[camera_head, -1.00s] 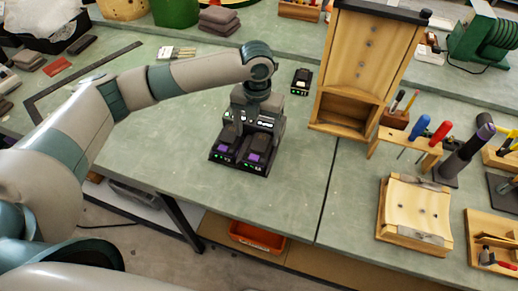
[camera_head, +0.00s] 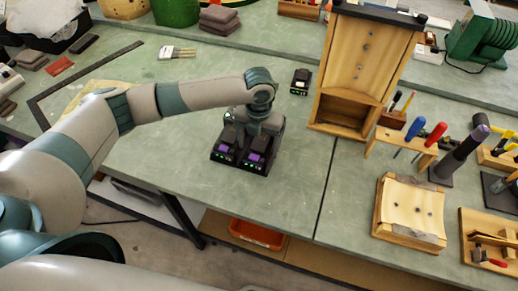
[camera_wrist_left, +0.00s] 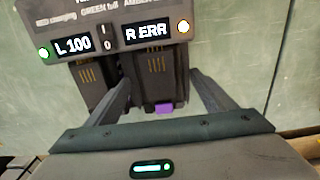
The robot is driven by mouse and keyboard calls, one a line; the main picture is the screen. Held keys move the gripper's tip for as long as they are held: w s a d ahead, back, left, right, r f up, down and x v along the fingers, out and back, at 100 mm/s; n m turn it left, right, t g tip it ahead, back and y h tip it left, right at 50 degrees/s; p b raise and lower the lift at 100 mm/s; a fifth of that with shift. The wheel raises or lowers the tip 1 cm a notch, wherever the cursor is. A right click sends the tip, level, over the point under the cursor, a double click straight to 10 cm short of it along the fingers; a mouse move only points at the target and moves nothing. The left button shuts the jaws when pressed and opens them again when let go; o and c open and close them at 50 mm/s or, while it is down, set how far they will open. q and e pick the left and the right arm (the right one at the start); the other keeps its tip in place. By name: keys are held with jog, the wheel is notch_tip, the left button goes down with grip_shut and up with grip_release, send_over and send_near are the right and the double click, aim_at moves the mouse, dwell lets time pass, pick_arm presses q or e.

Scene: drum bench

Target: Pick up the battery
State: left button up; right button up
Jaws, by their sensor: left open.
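A black charger (camera_head: 217,158) with purple-marked batteries stands on the green bench in the head view. The left battery (camera_head: 224,147) and the right battery (camera_head: 254,156) sit side by side in it. The left wrist view shows the charger's displays (camera_wrist_left: 115,38), "L 100" beside a green light and "R ERR" beside an amber light. My left gripper (camera_head: 262,122) is over the charger, its fingertips hidden in the head view. In the left wrist view the gripper (camera_wrist_left: 162,80) is open, its fingers either side of the right battery (camera_wrist_left: 158,75). I cannot tell whether they touch it. My right gripper is out of view.
A small black device (camera_head: 301,81) lies behind the charger. A wooden cabinet (camera_head: 364,68), a tool rack (camera_head: 405,145) and a wooden block (camera_head: 408,212) stand to the right. The bench between the charger and the cabinet is clear.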

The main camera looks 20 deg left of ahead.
pick_arm(q)
jog(key=shift+c, duration=0.4)
jog(key=c, duration=1.6)
jog(key=shift+o, duration=0.2)
jog(key=shift+r, duration=0.1)
jog(key=shift+s+r+b, duration=0.45)
jog(key=shift+s+r, duration=0.1)
jog(key=shift+s, duration=0.05)
jog(key=s+r+b, duration=0.3)
jog(key=s+r, duration=0.4)
jog(key=s, duration=0.5)
jog(key=shift+s+a, duration=0.2)
jog(key=shift+s, duration=0.2)
jog(key=shift+f, duration=0.1)
